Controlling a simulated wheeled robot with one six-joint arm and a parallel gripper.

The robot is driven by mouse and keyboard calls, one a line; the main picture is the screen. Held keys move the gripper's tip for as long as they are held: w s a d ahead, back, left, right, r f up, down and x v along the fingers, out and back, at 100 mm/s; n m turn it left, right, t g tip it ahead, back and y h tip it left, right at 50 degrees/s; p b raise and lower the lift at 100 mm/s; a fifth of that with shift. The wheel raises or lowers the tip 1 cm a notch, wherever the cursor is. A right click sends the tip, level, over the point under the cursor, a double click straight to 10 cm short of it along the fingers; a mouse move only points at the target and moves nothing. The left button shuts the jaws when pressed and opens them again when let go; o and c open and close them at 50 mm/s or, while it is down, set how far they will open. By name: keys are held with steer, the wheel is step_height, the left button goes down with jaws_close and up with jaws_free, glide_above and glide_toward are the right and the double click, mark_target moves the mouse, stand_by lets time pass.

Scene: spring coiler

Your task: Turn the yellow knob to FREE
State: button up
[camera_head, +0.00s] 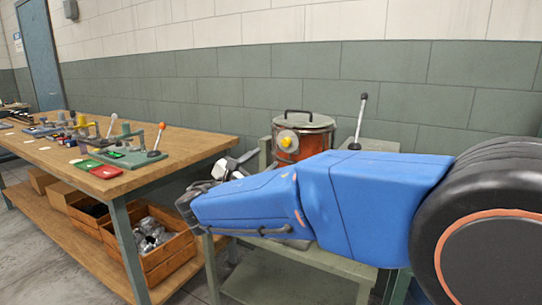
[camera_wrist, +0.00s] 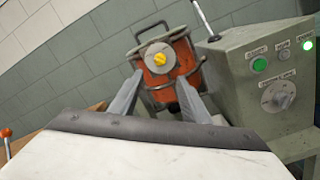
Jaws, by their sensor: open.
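The yellow knob (camera_wrist: 160,59) sits at the centre of a pale round disc on the front of a red-orange drum (camera_wrist: 183,70). In the head view the knob (camera_head: 287,141) shows on the drum (camera_head: 313,146), which has a grey lid and a dark handle. My gripper (camera_wrist: 158,88) is open and empty, its two fingers spread below the knob in the wrist view, with the knob between their lines and apart from them. In the head view my gripper (camera_head: 234,166) is left of the drum, partly hidden by my blue arm. I cannot read any marking around the knob.
A grey control box (camera_wrist: 240,85) with a green button (camera_wrist: 260,65), a grey dial (camera_wrist: 278,96) and a lit green lamp stands right of the drum. A lever (camera_head: 359,120) rises beside the drum. A wooden workbench (camera_head: 180,146) with clamps stands left.

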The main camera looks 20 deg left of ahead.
steer(key=shift+s+a+f, duration=0.1)
steer(key=shift+s+f, duration=0.05)
steer(key=shift+s, duration=0.9)
steer(key=shift+s+a+f, duration=0.1)
steer(key=shift+s, duration=0.95)
steer(key=shift+s, duration=0.1)
